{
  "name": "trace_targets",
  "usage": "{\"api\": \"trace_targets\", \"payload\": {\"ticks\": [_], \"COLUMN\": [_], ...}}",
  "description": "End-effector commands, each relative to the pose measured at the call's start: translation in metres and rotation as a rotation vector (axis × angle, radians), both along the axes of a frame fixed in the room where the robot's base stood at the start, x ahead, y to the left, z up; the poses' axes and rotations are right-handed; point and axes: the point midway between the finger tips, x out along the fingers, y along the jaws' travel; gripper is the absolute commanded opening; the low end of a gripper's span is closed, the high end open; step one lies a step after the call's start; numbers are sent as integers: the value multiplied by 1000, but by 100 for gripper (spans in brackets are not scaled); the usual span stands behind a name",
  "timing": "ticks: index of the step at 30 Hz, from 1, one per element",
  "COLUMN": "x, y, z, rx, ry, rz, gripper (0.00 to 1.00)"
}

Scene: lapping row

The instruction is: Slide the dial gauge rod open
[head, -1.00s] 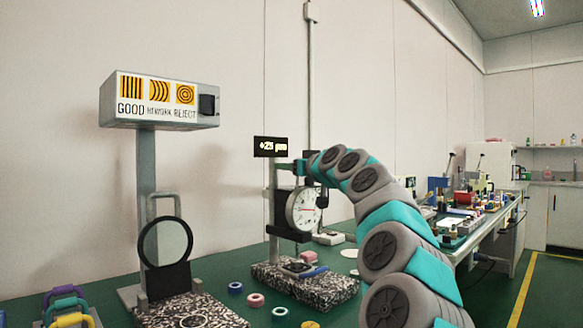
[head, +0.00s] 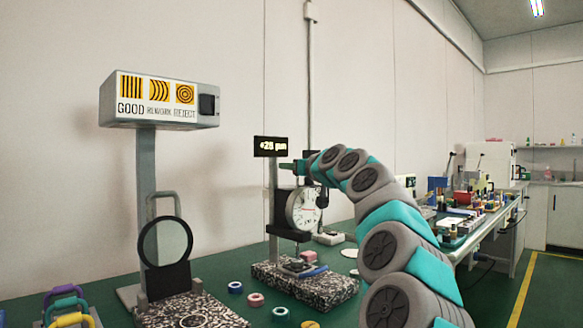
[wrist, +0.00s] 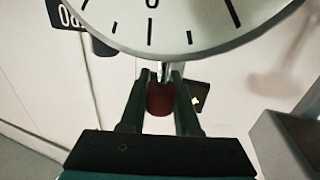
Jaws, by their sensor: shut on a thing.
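The dial gauge (head: 303,208) has a round white face and sits on a stand with a speckled base (head: 318,291). Its small display (head: 270,146) reads about +28 µm. In the wrist view the gauge face (wrist: 170,28) fills the top, and a short metal rod sticks out of its rim with a red knob (wrist: 160,99) on its end. My gripper (wrist: 160,84) is shut on the red knob, one dark finger on each side. In the head view my arm reaches to the top of the gauge, and the knob cannot be made out there.
A GOOD/REWORK/REJECT box (head: 160,100) on a post stands left, with a round mirror (head: 165,242) below it. A pink block (head: 309,255) rests on the gauge base. Several coloured rings lie on the green table in front. A cluttered bench runs off to the right.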

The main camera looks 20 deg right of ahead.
Motion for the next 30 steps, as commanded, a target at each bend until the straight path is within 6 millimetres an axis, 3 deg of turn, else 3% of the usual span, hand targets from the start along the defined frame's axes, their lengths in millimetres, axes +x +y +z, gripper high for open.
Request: {"api": "trace_targets", "payload": {"ticks": [20,30], "x": [0,1], "y": [1,0], "z": [0,29], "rx": [0,-2], "ry": [1,1], "rz": [1,0], "gripper": [0,0]}}
